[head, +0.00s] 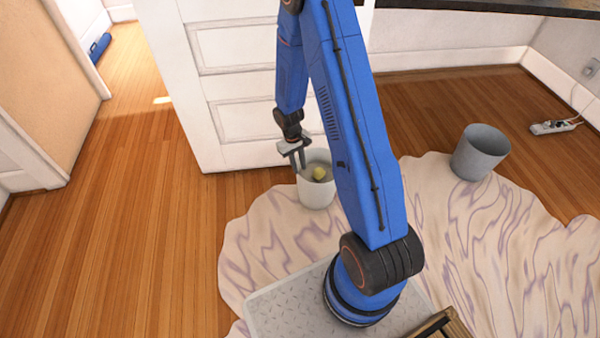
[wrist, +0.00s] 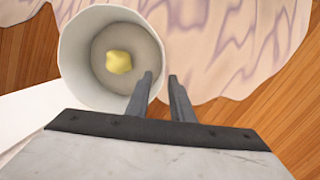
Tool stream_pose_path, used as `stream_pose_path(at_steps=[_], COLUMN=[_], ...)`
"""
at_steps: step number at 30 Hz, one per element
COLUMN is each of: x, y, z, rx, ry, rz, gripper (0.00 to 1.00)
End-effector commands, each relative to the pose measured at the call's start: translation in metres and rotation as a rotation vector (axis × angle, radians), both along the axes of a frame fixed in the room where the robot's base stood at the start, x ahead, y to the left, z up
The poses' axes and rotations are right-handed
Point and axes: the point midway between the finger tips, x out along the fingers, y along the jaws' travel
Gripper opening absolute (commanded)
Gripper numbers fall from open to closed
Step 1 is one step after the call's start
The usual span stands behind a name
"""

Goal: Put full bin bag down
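A white bin (head: 317,193) stands at the edge of the patterned rug, by the white door. A crumpled yellow thing (head: 319,173) lies in it; the wrist view shows it on the pale bottom (wrist: 118,62). I cannot make out a separate bin bag. My gripper (head: 297,162) points down at the bin's left rim. In the wrist view, the fingers (wrist: 161,85) are apart, one over the bin's inside and one outside, with the rim between them. I see no bag held in them. I cannot tell how far down the fingers reach.
A grey bin (head: 480,152) stands on the right of the rug (head: 450,230). A power strip (head: 555,127) lies near the right wall. The white door (head: 240,80) is close behind the white bin. The wooden floor (head: 130,220) at left is clear.

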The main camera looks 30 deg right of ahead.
Motion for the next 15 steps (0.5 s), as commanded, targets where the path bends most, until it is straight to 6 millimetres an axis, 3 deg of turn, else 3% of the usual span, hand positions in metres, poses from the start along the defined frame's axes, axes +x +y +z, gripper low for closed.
stream_pose_path(at_steps=[6,15], x=[0.006,0.009], y=[0.003,0.005], z=[0.034,0.058], rx=[-0.001,-0.001], ry=[-0.003,-0.004], rz=[0.0,-0.001], gripper=[0.21,0.21])
